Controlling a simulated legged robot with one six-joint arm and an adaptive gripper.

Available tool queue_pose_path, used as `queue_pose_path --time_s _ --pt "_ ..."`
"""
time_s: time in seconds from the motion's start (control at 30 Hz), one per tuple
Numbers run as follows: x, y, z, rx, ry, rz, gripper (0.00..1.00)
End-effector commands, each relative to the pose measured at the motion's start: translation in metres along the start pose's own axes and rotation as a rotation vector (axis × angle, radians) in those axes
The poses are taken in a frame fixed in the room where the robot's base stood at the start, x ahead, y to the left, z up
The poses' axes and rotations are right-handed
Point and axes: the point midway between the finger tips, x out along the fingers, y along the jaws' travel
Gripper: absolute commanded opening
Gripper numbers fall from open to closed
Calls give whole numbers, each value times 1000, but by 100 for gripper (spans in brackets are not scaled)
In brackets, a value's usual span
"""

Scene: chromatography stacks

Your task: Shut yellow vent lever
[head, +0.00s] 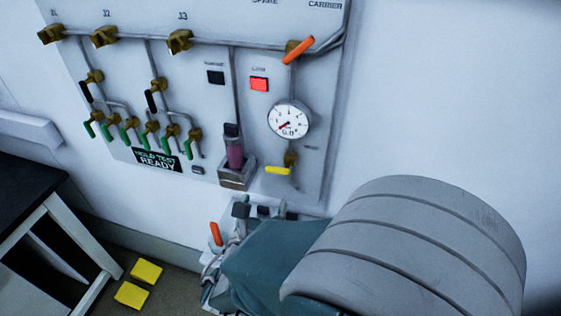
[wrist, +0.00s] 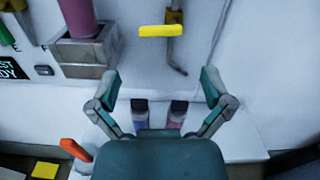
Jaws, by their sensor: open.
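The yellow vent lever (head: 278,170) sits on the wall panel below the round gauge, on a brass valve (head: 290,158). The lever lies roughly level, across the pipe. It also shows in the wrist view (wrist: 160,31), at the top centre beyond my fingers. My gripper (wrist: 160,82) is open and empty, its two fingers spread apart, below the lever in the picture and not touching it. In the head view my arm hides part of the gripper and the area beneath the panel.
A holder with a purple-filled tube (head: 234,150) stands left of the lever. A shelf (wrist: 240,140) below carries two capped bottles (wrist: 178,112) and an orange handle (wrist: 75,150). Green levers (head: 150,140) and a red button (head: 259,84) are on the panel. A dark-topped table (head: 25,190) is left.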

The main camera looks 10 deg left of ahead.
Motion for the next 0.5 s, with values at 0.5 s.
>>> queue_pose_path --time_s 0.5 --pt "86 3 -1 -1 1 -5 100"
